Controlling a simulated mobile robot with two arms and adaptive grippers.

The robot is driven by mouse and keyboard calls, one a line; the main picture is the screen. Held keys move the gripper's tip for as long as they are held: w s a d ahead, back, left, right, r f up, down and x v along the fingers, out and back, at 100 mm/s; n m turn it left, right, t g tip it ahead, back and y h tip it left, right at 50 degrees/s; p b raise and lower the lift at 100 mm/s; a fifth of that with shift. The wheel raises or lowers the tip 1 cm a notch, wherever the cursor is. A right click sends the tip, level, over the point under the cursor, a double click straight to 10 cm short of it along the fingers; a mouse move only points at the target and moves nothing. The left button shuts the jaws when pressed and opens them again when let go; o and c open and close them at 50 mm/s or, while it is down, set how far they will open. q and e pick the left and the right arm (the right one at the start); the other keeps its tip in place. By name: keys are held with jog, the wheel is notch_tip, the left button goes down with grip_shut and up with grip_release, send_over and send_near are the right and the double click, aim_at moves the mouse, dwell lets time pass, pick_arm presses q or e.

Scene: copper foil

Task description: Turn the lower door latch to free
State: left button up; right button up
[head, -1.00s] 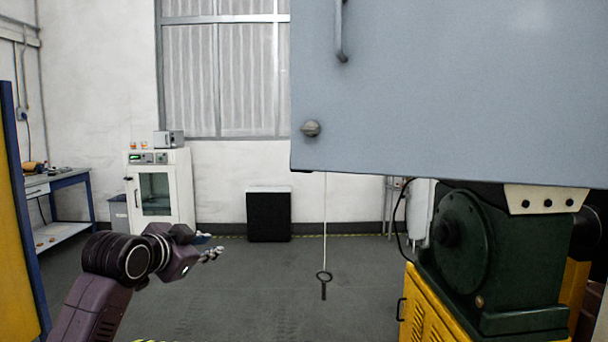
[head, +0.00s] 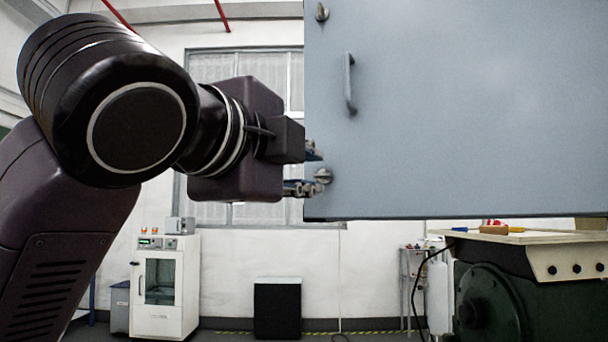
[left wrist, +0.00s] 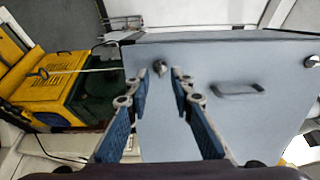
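The grey-blue cabinet door (head: 450,110) fills the upper right of the head view. The lower latch (head: 323,176), a small metal knob, is near its lower left corner; it also shows in the left wrist view (left wrist: 159,68). The upper latch (head: 321,12) is above. My left gripper (head: 313,169) is at the door's left edge, its fingers apart. In the left wrist view, the open fingers (left wrist: 159,80) point at the lower latch, which appears between and slightly beyond the tips. I cannot tell whether they touch it. My right gripper is not in view.
A bar handle (head: 349,84) stands out from the door between the latches. A bench top with tools (head: 510,236) and a green machine (head: 510,300) are below right. A white oven cabinet (head: 165,290) and black box (head: 277,310) stand at the back wall.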

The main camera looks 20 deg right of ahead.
aim_at(321, 175)
pick_arm(q)
jog(key=shift+x, duration=1.8)
jog(key=shift+a, duration=0.1)
grip_shut()
